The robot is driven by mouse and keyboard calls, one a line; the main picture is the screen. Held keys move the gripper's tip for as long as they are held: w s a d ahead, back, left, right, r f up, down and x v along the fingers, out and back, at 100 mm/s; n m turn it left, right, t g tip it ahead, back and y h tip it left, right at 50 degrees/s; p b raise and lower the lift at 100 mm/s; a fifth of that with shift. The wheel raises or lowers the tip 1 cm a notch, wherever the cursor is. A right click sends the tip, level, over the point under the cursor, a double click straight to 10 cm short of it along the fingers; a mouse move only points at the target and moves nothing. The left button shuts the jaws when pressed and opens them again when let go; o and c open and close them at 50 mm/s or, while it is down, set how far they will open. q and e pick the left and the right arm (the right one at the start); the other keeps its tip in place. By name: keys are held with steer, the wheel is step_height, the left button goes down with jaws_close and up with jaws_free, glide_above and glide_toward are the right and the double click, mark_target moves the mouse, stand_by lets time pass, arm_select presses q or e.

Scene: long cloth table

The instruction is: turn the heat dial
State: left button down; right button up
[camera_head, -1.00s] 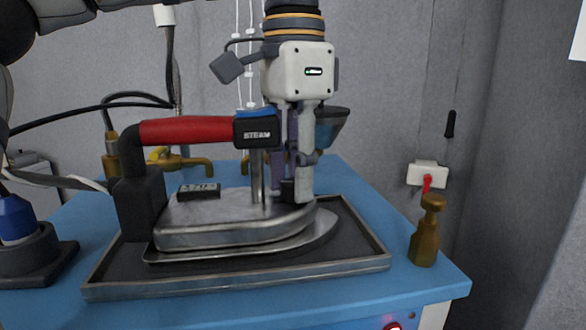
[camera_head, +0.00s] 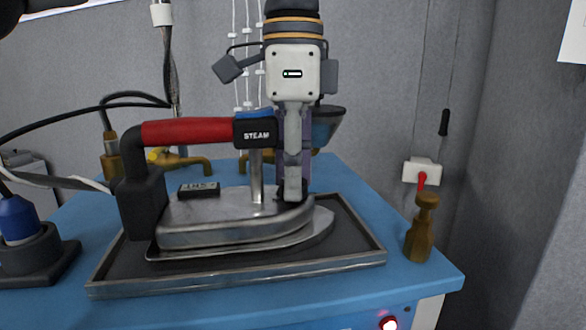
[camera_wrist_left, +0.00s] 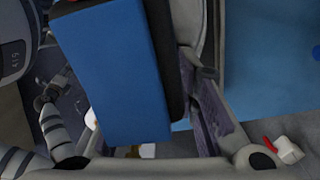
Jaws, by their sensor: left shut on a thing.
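The steam iron (camera_head: 235,226) has a metal body, a black rear block, a red handle (camera_head: 187,132) and a blue-topped STEAM block (camera_head: 255,130). It rests on its metal plate. My left gripper (camera_head: 293,192) points down at the front of the iron, right of the STEAM block, and is shut on the small dark heat dial. In the left wrist view, the blue block (camera_wrist_left: 112,75) covers much of the picture and the dial cannot be made out. The small display (camera_head: 199,189) on the iron shows digits too small to read surely. My right gripper is out of view.
The iron stands in a dark tray with a metal rim (camera_head: 238,281) on a blue table (camera_head: 200,312). A brass bottle (camera_head: 420,232) stands at the right edge. A blue-and-black object (camera_head: 20,232) is at left. Brass taps (camera_head: 183,163) and hoses are behind.

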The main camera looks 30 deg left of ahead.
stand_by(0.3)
arm_select(q)
steer(key=c, duration=1.2)
jaws_free()
step_height(320, 180, up, 12)
steer(key=shift+w+r, duration=0.1)
